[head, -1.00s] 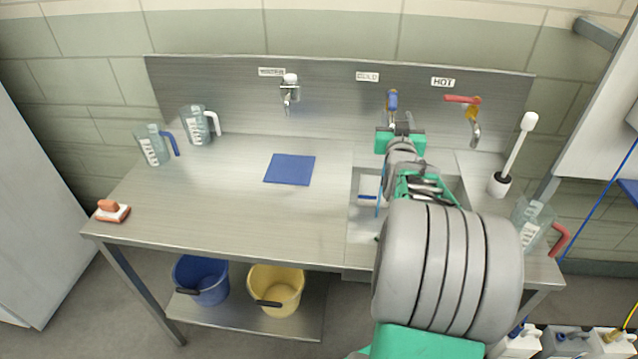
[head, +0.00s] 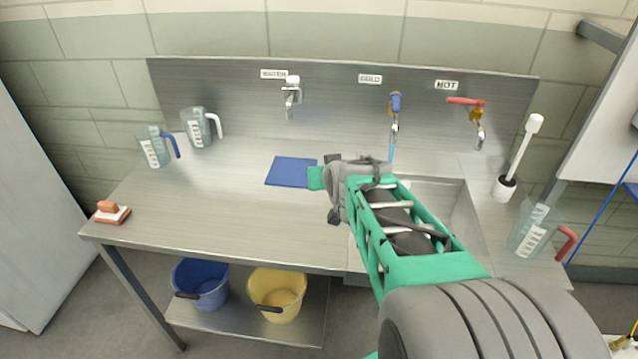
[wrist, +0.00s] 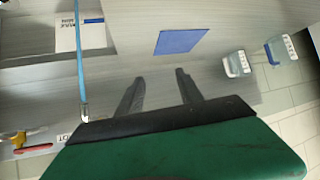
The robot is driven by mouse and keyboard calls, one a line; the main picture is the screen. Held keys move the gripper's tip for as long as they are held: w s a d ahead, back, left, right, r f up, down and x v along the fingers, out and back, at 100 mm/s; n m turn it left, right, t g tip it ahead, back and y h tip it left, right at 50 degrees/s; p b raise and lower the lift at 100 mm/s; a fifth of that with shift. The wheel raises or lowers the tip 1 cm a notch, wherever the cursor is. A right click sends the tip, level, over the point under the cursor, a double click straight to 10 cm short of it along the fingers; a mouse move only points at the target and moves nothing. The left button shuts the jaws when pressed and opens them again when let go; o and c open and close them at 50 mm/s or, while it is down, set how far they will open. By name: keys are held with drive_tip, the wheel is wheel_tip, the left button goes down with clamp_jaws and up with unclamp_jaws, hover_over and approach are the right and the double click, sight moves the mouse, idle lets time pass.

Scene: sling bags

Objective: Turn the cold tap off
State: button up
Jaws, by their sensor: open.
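The cold tap (head: 396,104) is on the back panel under the COLD label (head: 370,78). Its blue lever lines up with the spout. A thin blue stream of water (head: 391,150) runs from it towards the sink (head: 455,210). The stream (wrist: 79,50) and the spout end (wrist: 84,113) show at the left of the wrist view. My gripper (head: 317,178) is left of the cold tap and nearer the camera, above the worktop by the blue mat. In the wrist view its two fingers (wrist: 158,85) are apart with nothing between them. The arm hides part of the sink.
The hot tap (head: 472,108), with a red lever turned sideways, is right of the cold tap. A third tap (head: 291,95) is to the left. A blue mat (head: 291,171) lies flat. A white brush (head: 520,155) and a jug (head: 530,228) stand right. The left worktop is largely clear.

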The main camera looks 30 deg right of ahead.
drive_tip(key=shift+s+a+f+g+y, duration=0.2)
drive_tip(key=shift+s+a+f, duration=0.1)
drive_tip(key=shift+a, duration=0.25)
drive_tip(key=shift+s+a+f+g+y, duration=0.1)
drive_tip(key=shift+s+a+f+g, duration=0.15)
drive_tip(key=shift+a, duration=0.3)
drive_tip(key=shift+c, duration=0.3)
